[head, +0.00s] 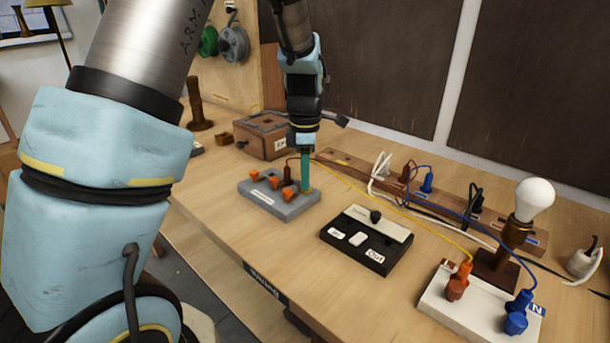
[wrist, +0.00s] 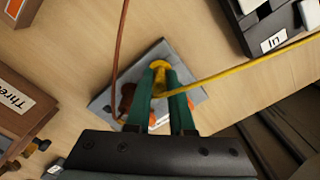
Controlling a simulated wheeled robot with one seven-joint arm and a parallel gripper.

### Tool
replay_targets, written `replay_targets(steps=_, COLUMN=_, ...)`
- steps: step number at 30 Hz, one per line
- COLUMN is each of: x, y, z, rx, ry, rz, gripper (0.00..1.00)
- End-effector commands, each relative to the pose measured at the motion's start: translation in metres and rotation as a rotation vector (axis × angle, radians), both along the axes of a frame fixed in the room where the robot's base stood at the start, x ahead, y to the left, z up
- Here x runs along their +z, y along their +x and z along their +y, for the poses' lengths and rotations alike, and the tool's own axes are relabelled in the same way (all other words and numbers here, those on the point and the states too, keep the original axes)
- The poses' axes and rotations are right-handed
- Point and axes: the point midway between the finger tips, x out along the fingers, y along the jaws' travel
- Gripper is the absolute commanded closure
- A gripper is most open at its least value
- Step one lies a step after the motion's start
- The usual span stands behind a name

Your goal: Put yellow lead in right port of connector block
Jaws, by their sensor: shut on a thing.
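The grey connector block (head: 297,208) lies on the bench with orange levers (head: 253,180) on top. My gripper (head: 306,184) points straight down over its right end. In the wrist view its green fingers (wrist: 161,75) are shut on the yellow end of the yellow lead (wrist: 250,71). This end is at the block (wrist: 191,101); the fingers hide its lower part, so I cannot tell how deep it sits in the right port. The yellow lead (head: 436,232) runs right to an orange plug (head: 465,269) by the lamp. A dark red plug (head: 288,173) stands in the block left of my fingers.
A black and white switch box (head: 390,263) sits right of the block. A wooden box (head: 262,140) stands behind it. Beyond are a wooden strip with plugs (head: 427,183) and the lamp bulb (head: 534,198). A red-brown wire (wrist: 121,45) passes close to my fingers.

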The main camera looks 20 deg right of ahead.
Motion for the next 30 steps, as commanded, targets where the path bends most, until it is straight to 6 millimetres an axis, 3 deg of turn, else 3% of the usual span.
replay_targets(steps=12, x=-0.0052, y=0.0, z=0.0, rx=0.0, ry=0.0, rz=0.0, gripper=1.0)
replay_targets(steps=13, x=-0.0048, y=0.0, z=0.0, rx=0.0, ry=0.0, rz=0.0, gripper=0.76)
replay_targets(steps=21, x=-0.0046, y=-0.0001, z=0.0, rx=0.0, ry=0.0, rz=0.0, gripper=0.46)
replay_targets(steps=30, x=-0.0029, y=0.0001, z=-0.0001, rx=0.0, ry=0.0, rz=0.0, gripper=0.44)
